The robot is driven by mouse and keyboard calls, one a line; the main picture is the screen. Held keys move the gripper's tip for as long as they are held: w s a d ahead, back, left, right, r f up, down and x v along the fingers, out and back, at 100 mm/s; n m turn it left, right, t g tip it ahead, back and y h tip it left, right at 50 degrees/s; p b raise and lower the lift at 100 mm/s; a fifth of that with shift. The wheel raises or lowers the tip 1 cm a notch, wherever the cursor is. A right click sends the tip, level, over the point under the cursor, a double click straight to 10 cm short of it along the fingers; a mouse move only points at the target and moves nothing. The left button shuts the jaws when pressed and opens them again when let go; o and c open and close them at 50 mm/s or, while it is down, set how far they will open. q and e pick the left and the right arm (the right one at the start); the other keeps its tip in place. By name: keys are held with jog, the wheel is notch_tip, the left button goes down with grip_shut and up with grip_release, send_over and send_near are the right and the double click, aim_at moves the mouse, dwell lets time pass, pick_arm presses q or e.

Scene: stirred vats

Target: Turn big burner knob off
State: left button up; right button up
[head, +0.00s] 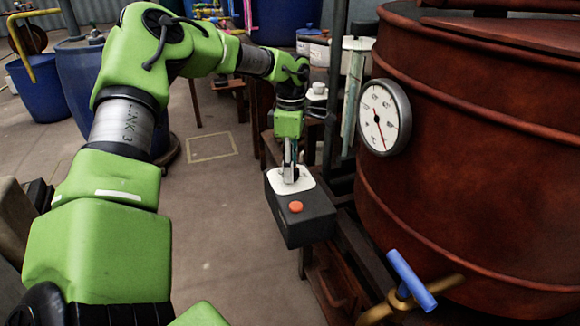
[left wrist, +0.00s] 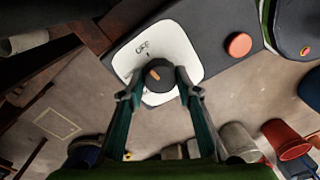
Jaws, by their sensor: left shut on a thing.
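The burner control box (head: 305,217) is dark grey with a white plate and an orange button (head: 296,207). My left gripper (head: 290,178) reaches down to the white plate from above. In the left wrist view the big burner knob (left wrist: 160,75) is dark and round with an orange mark. The mark points up and left, and the word OFF (left wrist: 142,47) is printed above the knob. My left gripper (left wrist: 158,90) is shut on the knob, with one finger on each side. My right gripper is not in view.
A large rust-red vat (head: 470,150) with a white dial gauge (head: 384,117) stands right of the box. A blue-handled valve (head: 410,278) sticks out at the lower right. Blue barrels (head: 75,85) stand at the back left. The floor left of the box is clear.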

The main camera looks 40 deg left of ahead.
pick_arm(q)
jog(key=shift+m, duration=0.5)
jog(key=o, duration=1.1)
jog(key=r, duration=1.2)
jog(key=shift+w+a, duration=0.15)
jog(key=shift+w, duration=0.05)
jog(key=shift+f, duration=0.1)
